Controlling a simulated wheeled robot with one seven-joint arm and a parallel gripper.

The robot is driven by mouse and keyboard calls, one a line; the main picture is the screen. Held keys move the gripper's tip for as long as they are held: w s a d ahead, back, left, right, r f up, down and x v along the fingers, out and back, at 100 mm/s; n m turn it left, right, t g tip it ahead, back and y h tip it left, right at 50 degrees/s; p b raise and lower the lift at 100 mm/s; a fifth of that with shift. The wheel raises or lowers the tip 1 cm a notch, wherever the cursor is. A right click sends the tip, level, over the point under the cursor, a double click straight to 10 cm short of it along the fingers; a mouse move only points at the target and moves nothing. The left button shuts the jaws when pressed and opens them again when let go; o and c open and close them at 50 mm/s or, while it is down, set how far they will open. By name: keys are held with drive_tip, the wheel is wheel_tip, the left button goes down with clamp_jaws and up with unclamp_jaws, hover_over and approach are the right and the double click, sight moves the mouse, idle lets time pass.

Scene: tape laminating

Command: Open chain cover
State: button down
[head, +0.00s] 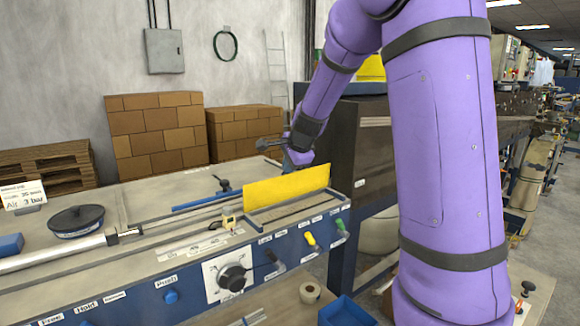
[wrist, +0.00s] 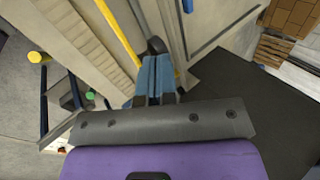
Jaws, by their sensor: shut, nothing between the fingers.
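The yellow chain cover (head: 287,187) stands raised on its long edge along the back of the slotted chain channel (head: 300,207) in the head view. In the wrist view the cover (wrist: 119,27) shows nearly edge-on as a thin yellow strip beside the ribbed channel (wrist: 85,45). My gripper (head: 297,160) is behind the cover's top edge in the head view, partly hidden. In the wrist view my gripper's blue fingers (wrist: 154,72) are together, with nothing between them, close to the cover's end. I cannot tell whether they touch it.
The machine's front panel carries a black dial (head: 232,278) and a yellow knob (head: 310,239). A dark cabinet (head: 350,150) stands right of the channel. A blue bar (head: 207,200) and a round black lid (head: 76,219) lie left. Cardboard boxes (head: 157,135) stand behind the machine.

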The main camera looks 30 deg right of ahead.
drive_tip(key=shift+w+a+g, duration=0.1)
drive_tip(key=shift+w+g, duration=0.3)
drive_tip(key=shift+w, duration=0.15)
drive_tip(key=shift+w+f+g, duration=0.2)
drive_tip(key=shift+w+g, duration=0.7)
drive_tip(key=shift+g, duration=0.1)
drive_tip(key=shift+w+f, duration=0.2)
drive_tip(key=shift+w, duration=0.4)
